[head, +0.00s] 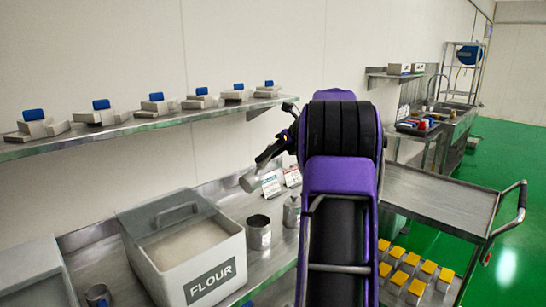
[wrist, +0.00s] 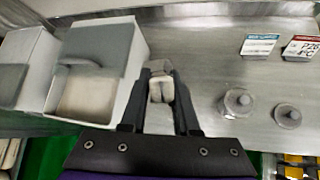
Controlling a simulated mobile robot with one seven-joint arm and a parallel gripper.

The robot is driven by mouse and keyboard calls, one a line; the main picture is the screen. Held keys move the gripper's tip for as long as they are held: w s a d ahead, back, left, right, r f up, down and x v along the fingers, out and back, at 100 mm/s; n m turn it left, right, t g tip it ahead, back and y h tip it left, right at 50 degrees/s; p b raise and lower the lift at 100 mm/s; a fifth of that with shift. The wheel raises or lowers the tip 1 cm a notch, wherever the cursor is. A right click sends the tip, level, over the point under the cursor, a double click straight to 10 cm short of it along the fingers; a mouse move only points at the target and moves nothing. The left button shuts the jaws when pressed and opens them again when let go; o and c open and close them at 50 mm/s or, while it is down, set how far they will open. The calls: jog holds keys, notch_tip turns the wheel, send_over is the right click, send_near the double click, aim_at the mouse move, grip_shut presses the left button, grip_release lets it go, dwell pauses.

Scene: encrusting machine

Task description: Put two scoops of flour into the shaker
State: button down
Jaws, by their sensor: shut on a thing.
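The white flour bin (head: 213,273), labelled FLOUR, stands on the metal counter. Its lid is partly open and pale flour shows inside; the bin is also at left in the wrist view (wrist: 128,92). My gripper (head: 268,160) is shut on a small pale scoop (head: 250,182), held in the air right of and above the bin. In the wrist view the scoop (wrist: 161,88) sits between the fingers; I cannot tell what is in it. I cannot tell which is the shaker.
A wall shelf (head: 150,123) with several scales runs above the counter. Two label cards (head: 272,184) stand behind the canisters. A cart (head: 430,199) is at the right.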

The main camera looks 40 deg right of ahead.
jog(key=s+a+f+n+t+h+b, duration=0.1)
jog(key=a+f+n+t+h+b, duration=0.1)
jog(key=a+h, duration=0.7)
jog(key=a+f+n+b, duration=0.1)
jog(key=n+b, duration=0.1)
jog(key=n, duration=0.1)
jog(key=shift+s+n+t+b, duration=0.25)
jog(key=shift+n+t+b, duration=0.05)
jog(key=shift+n+b, duration=0.1)
jog(key=shift+f+h+p, duration=0.1)
jog(key=shift+h+p, duration=0.2)
jog(key=shift+p, duration=0.25)
jog(key=shift+a+f+p, duration=0.1)
jog(key=shift+p, duration=0.85)
